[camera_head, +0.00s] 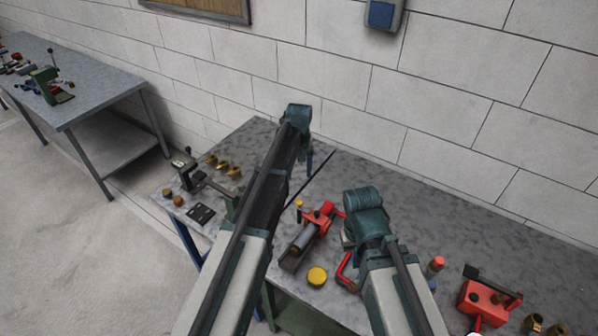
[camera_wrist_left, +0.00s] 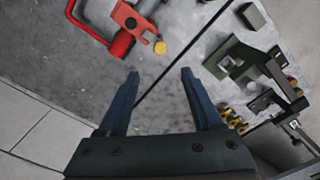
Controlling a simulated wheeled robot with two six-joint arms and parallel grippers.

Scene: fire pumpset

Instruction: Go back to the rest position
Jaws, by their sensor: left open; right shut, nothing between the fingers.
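My left arm reaches up from the bottom across the middle of the head view. Its gripper (camera_head: 309,160) shows only in part behind the arm, as blue fingers above the back of the workbench (camera_head: 345,180). In the left wrist view the left gripper (camera_wrist_left: 159,73) has its two blue fingers spread, with nothing between them. The grey bench top lies beyond the fingertips. My right arm stands to the right, with its upper joint over the bench. Its gripper fingers are hidden behind the arm or cannot be made out.
A red tool (camera_head: 318,218) and a yellow cap (camera_head: 317,277) lie between my arms. A red box-shaped pump (camera_head: 487,298) stands at right. A dark green vise (camera_wrist_left: 238,62) and brass fittings (camera_wrist_left: 236,119) are on the bench's left. A second table (camera_head: 90,100) stands far left.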

